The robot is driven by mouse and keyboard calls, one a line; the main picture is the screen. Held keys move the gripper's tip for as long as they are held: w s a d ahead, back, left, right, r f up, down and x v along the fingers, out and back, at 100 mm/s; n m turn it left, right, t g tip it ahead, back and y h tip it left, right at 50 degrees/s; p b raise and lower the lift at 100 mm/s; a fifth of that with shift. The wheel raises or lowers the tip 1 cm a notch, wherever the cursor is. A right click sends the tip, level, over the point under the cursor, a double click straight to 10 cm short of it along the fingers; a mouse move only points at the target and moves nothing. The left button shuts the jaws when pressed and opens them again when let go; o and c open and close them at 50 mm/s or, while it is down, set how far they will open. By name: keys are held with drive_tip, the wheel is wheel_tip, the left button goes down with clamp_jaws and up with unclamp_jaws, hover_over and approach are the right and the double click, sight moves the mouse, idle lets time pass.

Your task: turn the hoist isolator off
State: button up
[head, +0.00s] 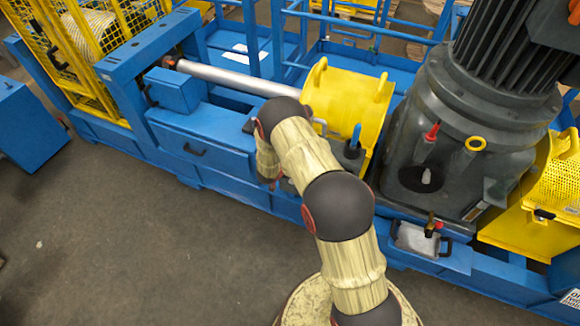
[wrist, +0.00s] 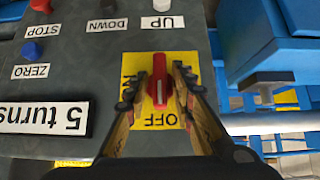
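The hoist isolator is a red rotary handle (wrist: 159,78) on a yellow plate (wrist: 190,62) in the wrist view. Its long side runs up and down the picture, and a white line on its lower half points toward the word OFF, printed upside down below it. The word ON, partly covered by a finger, is to the left. My gripper (wrist: 158,86) has its fingers apart, one on each side of the handle; a narrow yellow gap shows on the left, and I cannot tell whether the right finger touches. In the head view my arm hides the isolator and fingertips.
The grey panel (wrist: 85,75) also carries UP, DOWN, STOP and ZERO labels with buttons, and a "5 turns" plate (wrist: 45,117). Blue framework (wrist: 270,50) stands close on the right. In the head view a yellow drum guard (head: 345,95) is behind my arm; the floor (head: 150,240) in front is clear.

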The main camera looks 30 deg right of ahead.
drive_tip(key=shift+o, duration=0.5)
drive_tip(key=shift+a+r, duration=0.1)
drive_tip(key=v, duration=1.1)
drive_tip(key=shift+s+a+r, duration=0.2)
drive_tip(key=shift+r, duration=0.05)
drive_tip(key=shift+a+f, duration=0.1)
